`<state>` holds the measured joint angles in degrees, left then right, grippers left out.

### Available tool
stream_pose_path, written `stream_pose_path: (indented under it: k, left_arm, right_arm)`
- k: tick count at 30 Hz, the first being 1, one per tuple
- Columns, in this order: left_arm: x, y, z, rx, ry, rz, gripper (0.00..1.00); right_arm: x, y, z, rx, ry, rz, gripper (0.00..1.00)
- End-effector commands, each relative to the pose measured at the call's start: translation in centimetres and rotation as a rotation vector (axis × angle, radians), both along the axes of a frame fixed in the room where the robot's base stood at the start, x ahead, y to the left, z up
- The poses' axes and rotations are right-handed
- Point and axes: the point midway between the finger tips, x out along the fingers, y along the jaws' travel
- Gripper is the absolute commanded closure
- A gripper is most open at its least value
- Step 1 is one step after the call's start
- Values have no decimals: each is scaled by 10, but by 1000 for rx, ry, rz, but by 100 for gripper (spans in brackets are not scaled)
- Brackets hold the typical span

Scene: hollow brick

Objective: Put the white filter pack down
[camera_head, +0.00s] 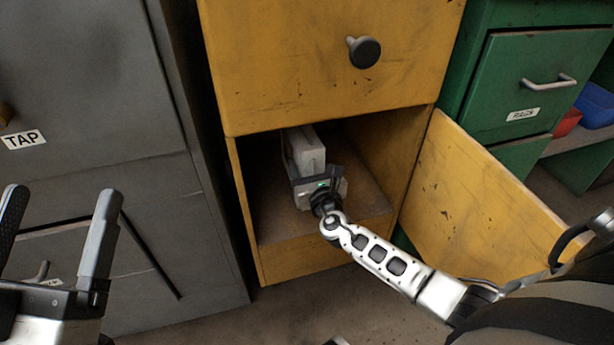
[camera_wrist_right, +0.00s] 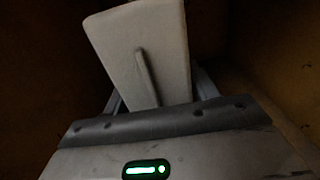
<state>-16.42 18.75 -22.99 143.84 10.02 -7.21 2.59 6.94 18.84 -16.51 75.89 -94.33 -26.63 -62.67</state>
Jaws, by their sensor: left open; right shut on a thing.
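The white filter pack (camera_head: 307,149) is inside the open compartment of the yellow cabinet (camera_head: 246,190). My right gripper (camera_head: 316,172) reaches into the compartment and is shut on the pack. In the right wrist view the pack (camera_wrist_right: 142,55) stands between the two fingers of the gripper (camera_wrist_right: 158,97), slightly tilted in the picture. Whether its underside touches the compartment floor (camera_head: 280,222) is hidden by the gripper. My left gripper (camera_head: 60,220) is open and empty at the lower left, in front of the grey cabinet.
The yellow cabinet's door (camera_head: 480,205) hangs open to the right, behind my right arm. A drawer with a dark knob (camera_head: 364,52) is above the compartment. A grey cabinet (camera_head: 90,90) stands left, a green one (camera_head: 510,75) right. Some bare compartment floor lies right of the gripper.

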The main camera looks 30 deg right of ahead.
Motion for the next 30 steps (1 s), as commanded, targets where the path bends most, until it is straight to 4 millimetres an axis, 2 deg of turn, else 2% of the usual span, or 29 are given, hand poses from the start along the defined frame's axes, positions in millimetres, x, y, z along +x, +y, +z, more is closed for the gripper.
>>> stream_pose_path:
  k: [1, 6, 18, 19, 21, 30]
  left_arm:
    - [-2, 0, 4, 23, -92, 5, 16]
    - [-12, -2, 25, 64, -290, 18, 16]
    - [-14, -2, 30, 70, -319, 21, 16]
    - [-14, -2, 31, 70, -322, 21, 16]
    - [-14, -2, 31, 70, -320, 20, 16]
    - [-14, -3, 31, 69, -318, 19, 16]
  right_arm:
    - [0, 0, -13, 0, 0, -1, 72]
    - [0, -3, -22, -2, -1, -3, 72]
    - [1, -3, -23, -1, -2, -4, 72]
    - [1, -3, -24, 0, -1, -4, 36]
    - [1, -3, -23, 0, -1, -4, 20]
    - [0, -3, -22, -1, -1, -4, 20]
